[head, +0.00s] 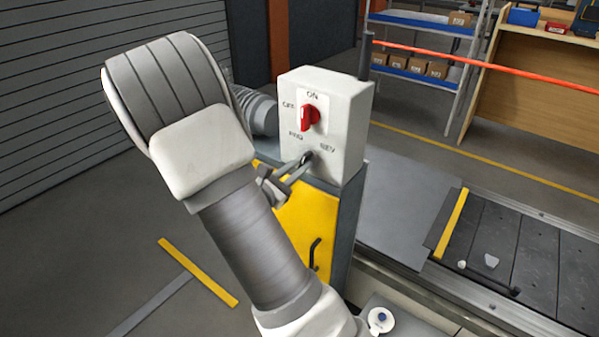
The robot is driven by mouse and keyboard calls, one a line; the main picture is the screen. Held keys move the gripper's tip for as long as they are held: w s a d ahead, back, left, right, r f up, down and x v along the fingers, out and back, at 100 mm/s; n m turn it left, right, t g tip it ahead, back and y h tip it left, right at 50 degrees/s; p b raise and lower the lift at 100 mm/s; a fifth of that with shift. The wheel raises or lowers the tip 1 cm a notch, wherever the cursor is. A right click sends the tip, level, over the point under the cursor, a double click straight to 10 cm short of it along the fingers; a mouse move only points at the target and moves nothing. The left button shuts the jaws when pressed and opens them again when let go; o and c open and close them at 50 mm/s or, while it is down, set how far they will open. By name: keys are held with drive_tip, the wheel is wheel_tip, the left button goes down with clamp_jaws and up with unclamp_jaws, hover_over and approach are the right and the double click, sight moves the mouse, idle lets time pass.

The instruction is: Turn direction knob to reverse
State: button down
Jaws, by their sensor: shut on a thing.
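The control box (342,124) is a pale box on top of a grey and yellow cabinet. Its upper red switch (309,117) sits between the OFF and ON marks. The direction knob (307,156) is a small dark knob lower on the same face, between the FWD mark at its left and the REV mark at its right. My gripper (303,160) reaches it from the lower left and is shut on it. The fingers hide most of the knob, so I cannot tell exactly where it points.
The slat conveyor (524,250) runs at the right, with small pale pieces on it. An orange-red cord (480,64) stretches above it from a post beside the box. The cabinet's yellow door (305,215) has a dark handle. Shelves and a wooden bench stand behind.

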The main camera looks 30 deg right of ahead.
drive_tip(key=shift+m+b, duration=1.5)
drive_tip(key=shift+m, duration=0.6)
drive_tip(key=c, duration=0.9)
unclamp_jaws()
drive_tip(key=shift+o, duration=0.2)
drive_tip(key=shift+a, duration=0.1)
drive_tip(key=p+v, duration=0.3)
drive_tip(key=v, duration=1.4)
drive_tip(key=shift+p, duration=0.35)
drive_tip(key=shift+s, duration=0.1)
